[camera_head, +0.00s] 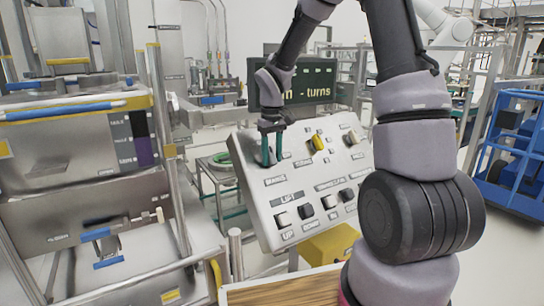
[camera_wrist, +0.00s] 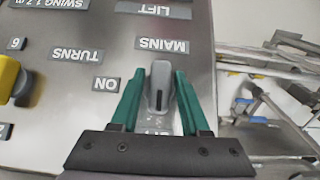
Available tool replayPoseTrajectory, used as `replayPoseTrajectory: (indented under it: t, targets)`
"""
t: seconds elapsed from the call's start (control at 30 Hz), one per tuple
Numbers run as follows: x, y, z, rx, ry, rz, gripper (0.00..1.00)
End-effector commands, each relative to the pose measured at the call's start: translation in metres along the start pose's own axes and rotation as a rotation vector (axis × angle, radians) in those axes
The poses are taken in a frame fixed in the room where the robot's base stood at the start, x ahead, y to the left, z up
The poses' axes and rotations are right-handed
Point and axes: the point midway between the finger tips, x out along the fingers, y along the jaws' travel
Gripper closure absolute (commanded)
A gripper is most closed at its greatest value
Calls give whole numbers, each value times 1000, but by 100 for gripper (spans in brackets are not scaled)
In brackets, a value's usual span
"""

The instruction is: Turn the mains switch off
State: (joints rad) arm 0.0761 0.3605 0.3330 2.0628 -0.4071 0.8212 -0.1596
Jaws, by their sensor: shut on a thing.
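The mains switch (camera_wrist: 159,92) is a grey lever-like knob with a dark mark, on a sloping grey control panel (camera_wrist: 60,140). A MAINS label (camera_wrist: 162,45) is beside it and an ON label (camera_wrist: 106,84) is off to its left; both read upside down in the wrist view. Lettering under the knob is partly hidden by my gripper. My gripper (camera_wrist: 160,76) has green fingers, one on each side of the knob, and is shut on it. In the head view my gripper (camera_head: 271,150) reaches down to the panel's upper left, hiding the switch.
A yellow knob (camera_head: 318,143) sits to the right on the panel. Black and white buttons (camera_head: 306,211) line its lower part. A dark display (camera_head: 300,84) reading "turns" stands behind. Steel machinery (camera_head: 80,170) is at left, a blue cart (camera_head: 515,150) at right.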

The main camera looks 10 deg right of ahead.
Motion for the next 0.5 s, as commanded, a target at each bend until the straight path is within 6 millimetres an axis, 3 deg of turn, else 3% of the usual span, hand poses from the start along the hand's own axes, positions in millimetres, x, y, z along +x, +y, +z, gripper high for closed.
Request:
replayPoseTrajectory:
  t: [0.1, 0.13, 0.17, 0.5]
  targets:
    - [-1, 1, -2, -1, 7, 1, 100]
    - [-1, 1, -2, -1, 7, 1, 51]
    - [-1, 1, -2, -1, 7, 1, 40]
    - [-2, 0, -1, 0, 4, 0, 40]
